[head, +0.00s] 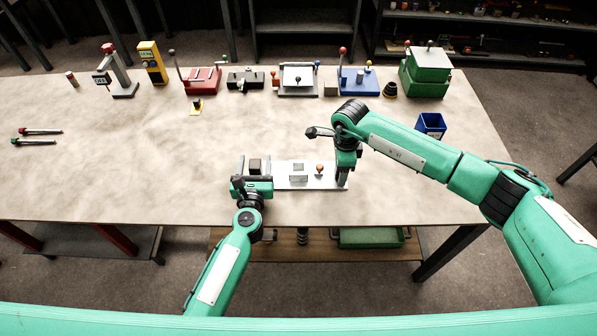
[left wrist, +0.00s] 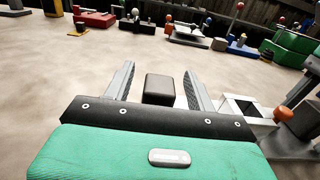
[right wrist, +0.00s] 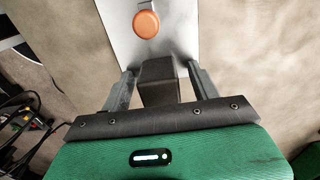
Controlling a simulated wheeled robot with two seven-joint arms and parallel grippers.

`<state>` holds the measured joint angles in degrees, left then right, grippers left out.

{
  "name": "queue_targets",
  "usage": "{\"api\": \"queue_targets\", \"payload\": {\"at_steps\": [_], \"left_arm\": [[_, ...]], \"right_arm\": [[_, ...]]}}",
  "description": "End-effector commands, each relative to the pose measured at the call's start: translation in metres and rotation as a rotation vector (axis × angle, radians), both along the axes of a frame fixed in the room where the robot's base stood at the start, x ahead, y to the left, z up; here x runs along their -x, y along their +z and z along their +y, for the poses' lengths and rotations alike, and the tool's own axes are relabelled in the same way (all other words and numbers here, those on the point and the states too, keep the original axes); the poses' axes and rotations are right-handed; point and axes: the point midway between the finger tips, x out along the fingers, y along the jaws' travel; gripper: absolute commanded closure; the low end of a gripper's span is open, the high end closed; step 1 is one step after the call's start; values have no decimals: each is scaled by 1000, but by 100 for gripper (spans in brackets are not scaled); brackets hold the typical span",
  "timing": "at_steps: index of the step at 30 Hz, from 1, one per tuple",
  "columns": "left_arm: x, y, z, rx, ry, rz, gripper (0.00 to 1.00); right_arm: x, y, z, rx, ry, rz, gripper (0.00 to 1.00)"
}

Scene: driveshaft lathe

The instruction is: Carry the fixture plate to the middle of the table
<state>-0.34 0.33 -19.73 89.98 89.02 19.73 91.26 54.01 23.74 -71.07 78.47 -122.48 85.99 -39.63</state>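The fixture plate (head: 308,185) is a flat silver plate near the table's front edge, with a pale box-shaped part and an orange knob (head: 320,167) on top. It has a dark block at each end. My left gripper (head: 255,163) is open at the left end. In the left wrist view its fingers stand either side of the dark block (left wrist: 159,88), with gaps. My right gripper (head: 342,181) is at the right end, pointing down. In the right wrist view its open fingers straddle the other dark block (right wrist: 158,82), beside the orange knob (right wrist: 146,24).
Several fixtures line the table's back edge, including a red one (head: 202,80), a blue one (head: 358,82) and a green box (head: 425,75). A blue bin (head: 431,125) stands at the right. Two tools (head: 35,141) lie far left. The table's middle is clear.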

Motion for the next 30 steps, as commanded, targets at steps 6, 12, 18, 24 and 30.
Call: {"api": "queue_targets", "payload": {"at_steps": [6,12,18,24,30], "left_arm": [[0,0,0,0,0,0,85],[0,0,0,0,0,0,100],[0,2,0,0,0,-2,100],[0,9,0,0,0,-1,100],[0,24,0,0,-1,-1,100]], "right_arm": [[0,0,0,0,0,0,79],[0,0,0,0,0,0,100],[0,2,0,-1,0,-1,100],[-1,9,0,-1,-1,-1,100],[-1,24,0,-1,-1,-1,100]]}}
